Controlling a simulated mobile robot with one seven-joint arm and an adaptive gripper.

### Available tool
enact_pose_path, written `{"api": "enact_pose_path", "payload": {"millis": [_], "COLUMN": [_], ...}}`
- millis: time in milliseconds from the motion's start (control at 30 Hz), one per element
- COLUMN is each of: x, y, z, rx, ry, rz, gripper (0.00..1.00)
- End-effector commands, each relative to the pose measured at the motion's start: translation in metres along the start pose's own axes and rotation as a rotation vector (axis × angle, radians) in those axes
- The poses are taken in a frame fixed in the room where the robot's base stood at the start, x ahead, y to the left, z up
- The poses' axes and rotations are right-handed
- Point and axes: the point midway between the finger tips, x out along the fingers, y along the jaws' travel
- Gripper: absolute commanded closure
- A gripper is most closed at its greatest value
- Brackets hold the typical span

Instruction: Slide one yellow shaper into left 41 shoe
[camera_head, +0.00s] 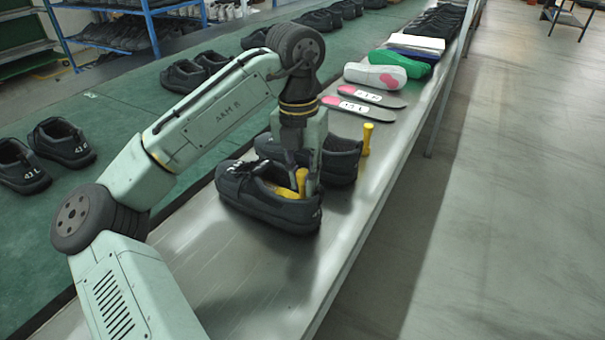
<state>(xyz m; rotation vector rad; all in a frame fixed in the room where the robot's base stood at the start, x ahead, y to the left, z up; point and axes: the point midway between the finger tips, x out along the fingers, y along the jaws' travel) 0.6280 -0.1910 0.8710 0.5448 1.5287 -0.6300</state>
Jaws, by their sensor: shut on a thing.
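A dark shoe (262,207) stands on the metal bench, its opening facing up. Its small heel marking is too small to read surely. My gripper (305,182) points down into this shoe's opening and is shut on a yellow shaper (287,193). The shaper's front lies inside the shoe and its upper end shows between the fingers. How deep it sits is hidden by the shoe wall. A second dark shoe (343,160) stands just behind, partly covered by my gripper. Another yellow shaper (367,140) stands upright at the right of that second shoe.
Two insoles (362,98) with pink heels, a white-and-pink piece (375,77) and a green piece (402,64) lie farther back on the metal bench (262,284). A green conveyor (120,105) with several dark shoes runs along the left. The bench front is bare.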

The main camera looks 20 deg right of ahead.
Motion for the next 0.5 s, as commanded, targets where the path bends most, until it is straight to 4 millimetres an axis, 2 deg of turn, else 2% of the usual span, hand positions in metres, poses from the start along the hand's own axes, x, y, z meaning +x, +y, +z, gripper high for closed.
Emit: {"api": "enact_pose_path", "payload": {"millis": [167, 200, 500], "x": [0.0009, 0.0010, 0.0013], "y": [-0.0003, -0.0003, -0.0006], "z": [-0.0003, -0.0003, -0.0003], "rx": [0.001, 0.001, 0.001], "ry": [0.002, 0.003, 0.003], "rz": [0.000, 0.000, -0.001], "gripper": [1.00, 0.81, 0.61]}}
